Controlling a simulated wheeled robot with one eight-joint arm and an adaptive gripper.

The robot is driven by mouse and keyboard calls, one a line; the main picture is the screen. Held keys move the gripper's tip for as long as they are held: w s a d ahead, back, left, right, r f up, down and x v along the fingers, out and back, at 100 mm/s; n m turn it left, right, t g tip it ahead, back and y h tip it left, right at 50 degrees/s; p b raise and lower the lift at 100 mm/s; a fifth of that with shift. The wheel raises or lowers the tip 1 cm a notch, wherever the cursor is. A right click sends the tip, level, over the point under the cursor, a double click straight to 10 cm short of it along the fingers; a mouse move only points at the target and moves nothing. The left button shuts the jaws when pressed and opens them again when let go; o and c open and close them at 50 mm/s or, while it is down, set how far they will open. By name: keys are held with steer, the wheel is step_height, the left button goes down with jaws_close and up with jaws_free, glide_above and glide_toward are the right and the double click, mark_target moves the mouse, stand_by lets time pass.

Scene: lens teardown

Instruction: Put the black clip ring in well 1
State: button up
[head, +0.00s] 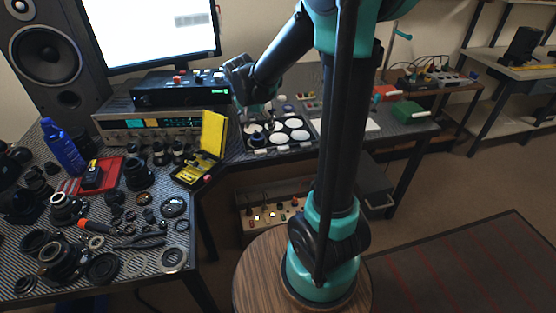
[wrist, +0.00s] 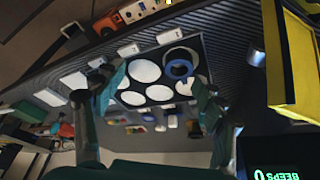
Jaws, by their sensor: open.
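My gripper (wrist: 158,88) is open, with its two fingers apart and nothing between them. In the head view my gripper (head: 258,112) hangs over the back left part of the well tray (head: 283,148). In the wrist view the tray (wrist: 128,103) is dark with several round white wells. A dark ring-shaped part (wrist: 194,53) with a blue round piece (wrist: 180,70) sits over one well near the tray's edge. I cannot tell whether this dark ring is the black clip ring. Well numbers are not readable. Several black rings (head: 104,267) lie on the left bench in the head view.
A yellow case (head: 213,133) stands open left of the tray. A monitor, speaker (head: 47,50) and stacked instruments (head: 150,122) stand behind. Lens parts, a blue bottle (head: 63,147) and tools crowd the left bench. A green box (head: 408,111) is at the right.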

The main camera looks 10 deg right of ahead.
steer(key=s+d+f+n+y, duration=0.1)
steer(key=s+d+f+n, duration=0.1)
steer(key=s, duration=0.8)
steer(key=s+d+f+n+t+y, duration=0.1)
steer(key=s+d+f+n, duration=0.2)
steer(key=s, duration=0.8)
steer(key=shift+f+n, duration=0.8)
steer(key=shift+n, duration=0.3)
